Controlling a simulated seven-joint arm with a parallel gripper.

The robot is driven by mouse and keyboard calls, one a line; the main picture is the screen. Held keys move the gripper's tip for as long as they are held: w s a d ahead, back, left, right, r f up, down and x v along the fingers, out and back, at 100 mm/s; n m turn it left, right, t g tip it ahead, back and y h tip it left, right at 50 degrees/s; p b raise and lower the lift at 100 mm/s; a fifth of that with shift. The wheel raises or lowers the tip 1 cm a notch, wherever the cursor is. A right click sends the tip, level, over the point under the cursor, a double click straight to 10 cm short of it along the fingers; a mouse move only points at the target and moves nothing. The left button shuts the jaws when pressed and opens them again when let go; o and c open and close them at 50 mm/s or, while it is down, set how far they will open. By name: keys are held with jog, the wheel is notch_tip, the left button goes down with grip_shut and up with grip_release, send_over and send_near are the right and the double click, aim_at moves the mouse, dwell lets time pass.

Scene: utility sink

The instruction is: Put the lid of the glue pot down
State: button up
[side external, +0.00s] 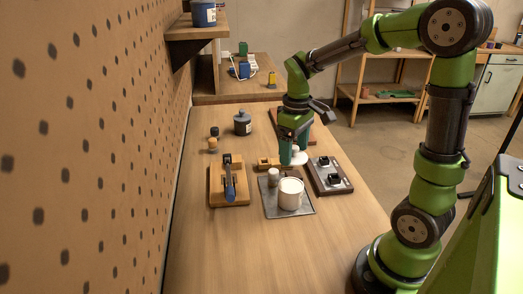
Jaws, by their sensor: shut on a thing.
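My gripper (294,147) points down and is shut on the white lid (299,158). The lid hangs in the air behind and slightly right of the white glue pot (291,196), apart from it as seen here. The pot stands upright on a grey metal tray (300,212), with its top showing as a pale round surface. The fingertips are small here, so the exact grip on the lid is hard to make out.
A small pale jar (273,177) stands left of the pot. A dark panel with black knobs (330,174) lies to the right. A wooden block with a blue-handled clamp (229,182) is left. A dark jar (242,123) stands further back. The near bench top is clear.

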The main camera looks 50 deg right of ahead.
jog(key=s+d+m, duration=0.1)
jog(key=s+d, duration=0.2)
jog(key=n, duration=0.1)
send_over(337, 209)
notch_tip(337, 209, down, 12)
jog(key=shift+r, duration=0.25)
jog(key=shift+f, duration=2.1)
jog(key=shift+f, duration=0.1)
jog(key=o, duration=1)
